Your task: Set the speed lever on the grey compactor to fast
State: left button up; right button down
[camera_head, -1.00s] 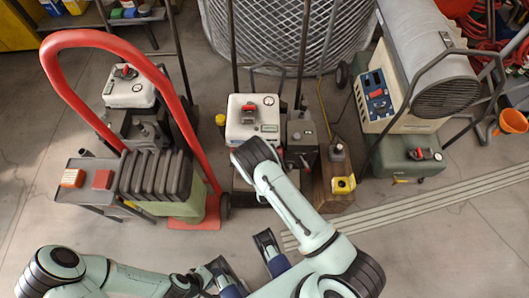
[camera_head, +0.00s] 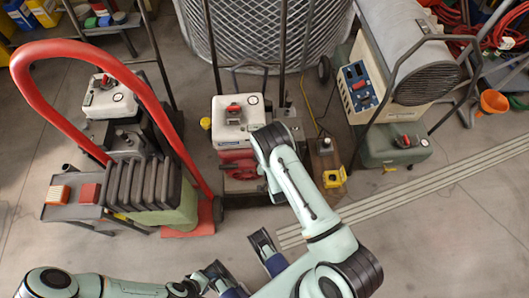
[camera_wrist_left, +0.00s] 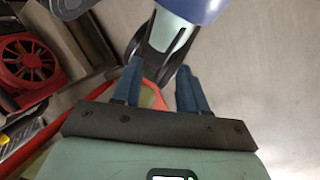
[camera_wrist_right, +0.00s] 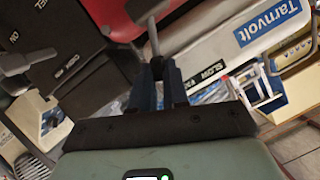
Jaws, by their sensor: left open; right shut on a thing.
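In the right wrist view my right gripper (camera_wrist_right: 158,85) is shut on the dark end of a thin grey lever (camera_wrist_right: 152,36). A dark panel marked SLOW (camera_wrist_right: 210,77) lies beside the fingers; its second word is partly hidden, and I cannot tell the lever's setting. In the head view my right forearm hides this gripper, by the middle white-topped machine (camera_head: 238,122). I cannot tell for certain which housing is the grey compactor; a dark grey one (camera_head: 289,112) shows partly behind my arm. My left gripper (camera_head: 243,263) is open and empty, low in the head view.
A red hoop handle (camera_head: 28,92) and another white-topped machine (camera_head: 108,102) stand left. A grey heater (camera_head: 425,50) and green unit (camera_head: 392,147) stand right. A mesh drum is behind. The front floor is clear.

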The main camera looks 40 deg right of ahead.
jog(key=c, duration=1.1)
grip_release()
jog(key=shift+s, duration=0.1)
pick_arm(q)
jog(key=shift+s+d+r+p, duration=0.2)
jog(key=shift+s+r+p, duration=0.5)
jog(key=shift+r+p, duration=0.25)
pick_arm(e)
jog(key=v, duration=1.3)
jog(key=shift+s+a+r, duration=0.1)
jog(key=shift+r, duration=0.05)
